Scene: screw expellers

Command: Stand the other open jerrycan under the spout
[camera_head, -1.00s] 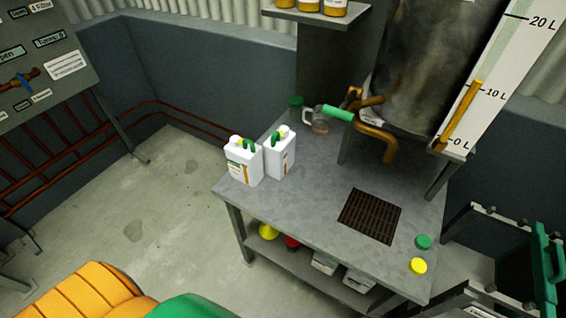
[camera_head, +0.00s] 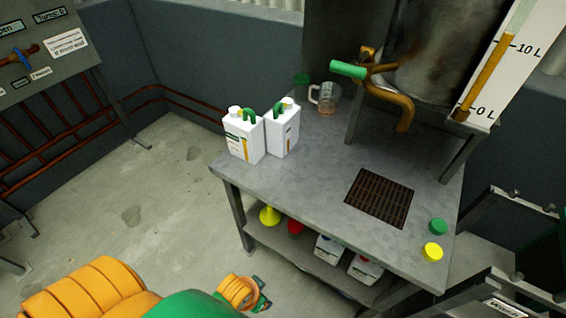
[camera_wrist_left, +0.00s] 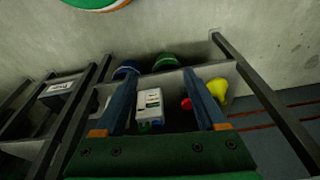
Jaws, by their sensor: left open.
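Two white jerrycans with green handles stand upright side by side at the table's left: the left one (camera_head: 242,138) and the right one (camera_head: 283,132). Both show a pale neck on top; whether a cap sits on either is too small to tell. My right gripper is out of view.
The table (camera_head: 320,160) has a dark grate (camera_head: 380,198), a green cap (camera_head: 438,227), a yellow cap (camera_head: 432,252) and a clear jug (camera_head: 326,98). The lower shelf holds a yellow funnel (camera_head: 269,215), a red item (camera_head: 295,226) and white containers (camera_head: 329,248). Mid-table is free.

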